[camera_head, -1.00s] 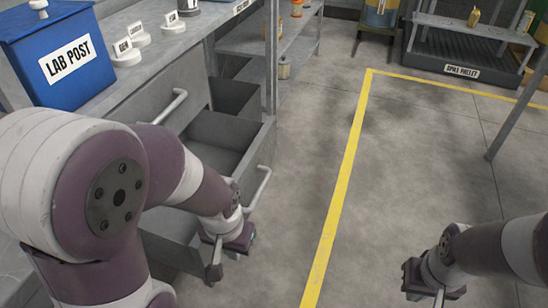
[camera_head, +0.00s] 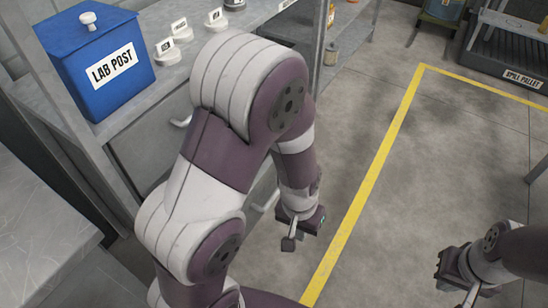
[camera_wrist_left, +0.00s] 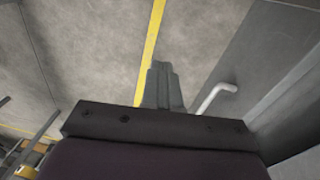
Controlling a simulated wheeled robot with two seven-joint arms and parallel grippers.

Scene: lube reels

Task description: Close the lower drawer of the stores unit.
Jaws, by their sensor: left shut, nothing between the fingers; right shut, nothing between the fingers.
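The grey stores unit (camera_head: 150,150) stands left of the yellow line, largely hidden by my left arm in the head view. A pale upper drawer handle (camera_head: 181,122) shows left of the arm. Part of a lower handle (camera_head: 266,203) shows beside the forearm; the lower drawer's box is hidden, so how far out it stands cannot be told. My left gripper (camera_head: 289,243) is shut and empty, just right of that handle. In the left wrist view its closed fingers (camera_wrist_left: 162,80) are left of a bar handle (camera_wrist_left: 214,98), apparently apart from it. My right gripper (camera_head: 440,270) is shut and empty over the floor.
A blue LAB POST box (camera_head: 95,60) and small labelled discs (camera_head: 167,52) stand on the bench top. Open shelving with a can (camera_head: 331,53) is behind. The floor by the yellow line (camera_head: 380,165) is clear. A spill pallet (camera_head: 500,60) lies far right.

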